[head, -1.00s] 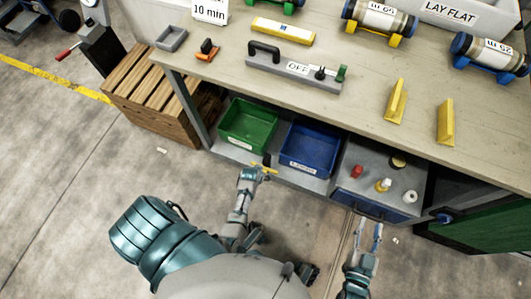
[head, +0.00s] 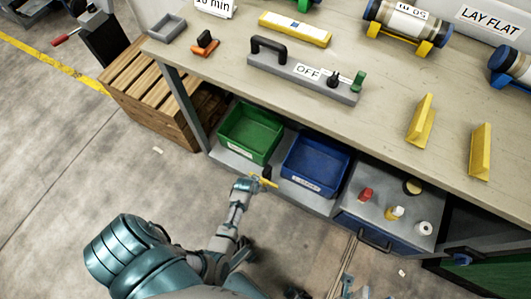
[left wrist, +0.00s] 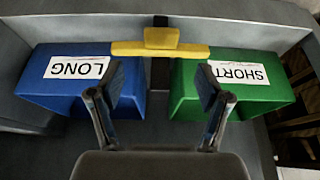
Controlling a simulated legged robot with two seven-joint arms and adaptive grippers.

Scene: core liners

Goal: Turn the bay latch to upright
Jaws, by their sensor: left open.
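The bay latch (left wrist: 137,48) is a yellow bar lying level across the dark post between the blue and green bins, with a yellow block at its middle. In the head view the latch (head: 268,182) shows at the shelf's front edge, partly hidden by my gripper. My left gripper (left wrist: 158,90) is open and empty. Its fingers point at the latch, apart from each other, with the bar ahead of and between them; I see no contact. My right gripper (head: 355,286) is only partly in view at the bottom edge, its fingertips apart.
The blue bin (head: 316,163), labelled LONG, and green bin (head: 248,135), labelled SHORT, sit either side of the latch. The bench top (head: 390,130) overhangs them. A drawer unit (head: 385,240) carrying small bottles stands to the right, a wooden crate (head: 150,105) to the left.

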